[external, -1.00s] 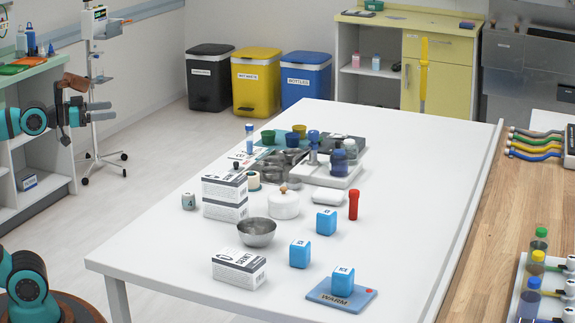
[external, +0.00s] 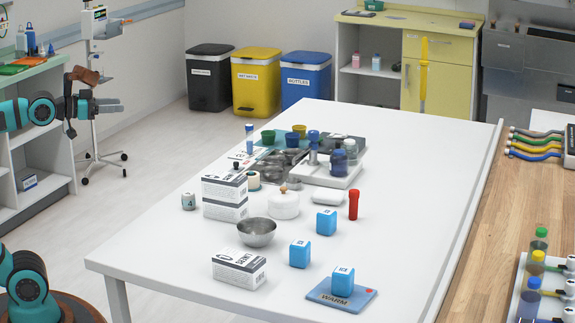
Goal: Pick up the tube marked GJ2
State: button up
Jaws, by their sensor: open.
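My gripper (external: 115,105) is at the left, in the air beyond the white table's left edge. It is open and empty, its fingers pointing right. I cannot read GJ2 on any tube. A slim tube with a blue top (external: 249,138) stands upright at the far left of the table's cluster of items. A red cylinder (external: 353,205) stands upright near the table's middle. Bottle-like tubes with green, yellow and blue caps (external: 537,257) stand in a white rack at the right edge. My gripper is far from all of these.
The white table (external: 420,190) carries stacked boxes (external: 225,197), a metal bowl (external: 257,232), a white lidded pot (external: 284,206), several blue blocks (external: 300,254) and a WARM pad (external: 368,297). A wheeled stand (external: 95,140) is behind my gripper. The table's right side is clear.

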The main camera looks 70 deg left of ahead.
jog(key=w+a+r+n+g+y, duration=0.15)
jog(key=w+a+g, duration=0.25)
jog(key=w, duration=1)
jog(key=n+g, duration=0.5)
jog(key=g, duration=0.4)
send_over(251, 138)
jog(key=s+d, duration=0.2)
jog(key=s, duration=0.4)
notch_tip(251, 138, down, 10)
jog(key=shift+m+y, duration=0.25)
jog(key=shift+y, duration=0.1)
jog(key=shift+w+x, duration=0.15)
jog(key=shift+x, duration=4.4)
jog(key=shift+w+x, duration=0.15)
jog(key=shift+x, duration=4.45)
jog(key=shift+r, duration=0.15)
jog(key=c, duration=1.1)
